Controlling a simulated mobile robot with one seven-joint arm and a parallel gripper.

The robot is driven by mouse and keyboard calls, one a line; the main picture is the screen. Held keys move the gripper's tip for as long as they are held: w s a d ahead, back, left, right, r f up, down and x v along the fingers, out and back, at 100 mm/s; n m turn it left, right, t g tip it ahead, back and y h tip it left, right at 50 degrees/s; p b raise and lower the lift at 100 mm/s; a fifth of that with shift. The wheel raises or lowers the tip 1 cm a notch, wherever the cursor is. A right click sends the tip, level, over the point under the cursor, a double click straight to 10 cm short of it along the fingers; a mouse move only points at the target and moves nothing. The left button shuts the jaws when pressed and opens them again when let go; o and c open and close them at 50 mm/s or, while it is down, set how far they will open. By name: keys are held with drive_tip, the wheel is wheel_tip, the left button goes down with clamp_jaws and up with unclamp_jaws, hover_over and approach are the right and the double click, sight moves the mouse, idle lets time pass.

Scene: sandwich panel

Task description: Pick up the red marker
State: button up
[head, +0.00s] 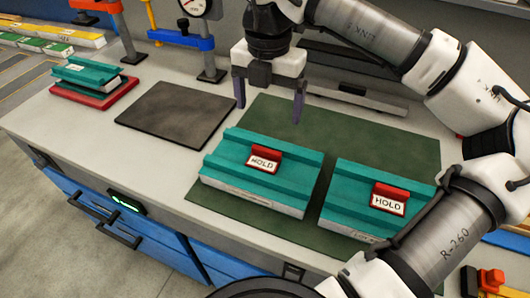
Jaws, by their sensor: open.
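Two red markers with white HOLD labels are in the head view. One marker (267,156) sits on top of the left teal panel (228,160). The other marker (391,193) sits on the right teal panel (350,177), whose right side is partly hidden behind my arm. My gripper (268,108) is open and empty, with its fingers pointing down. In the picture it appears above and behind the left panel, apart from both markers.
Both panels lie on a dark green mat (395,147) on the pale bench. A bare dark plate (178,112) lies to the left, and another teal stack on a red base (95,95) is farther left. Clamp stands and a gauge (196,8) line the back.

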hover_over(266, 151)
drive_tip(key=f, duration=0.3)
drive_tip(key=f+p, duration=0.1)
drive_tip(key=f, duration=0.2)
drive_tip(key=shift+s+d, duration=0.1)
drive_tip(key=shift+s, duration=0.1)
drive_tip(key=shift+w+f+p, duration=0.2)
drive_tip(key=shift+f+p, duration=0.75)
drive_tip(key=shift+f, duration=2.1)
drive_tip(key=c, duration=1.1)
drive_tip(key=shift+r, duration=0.15)
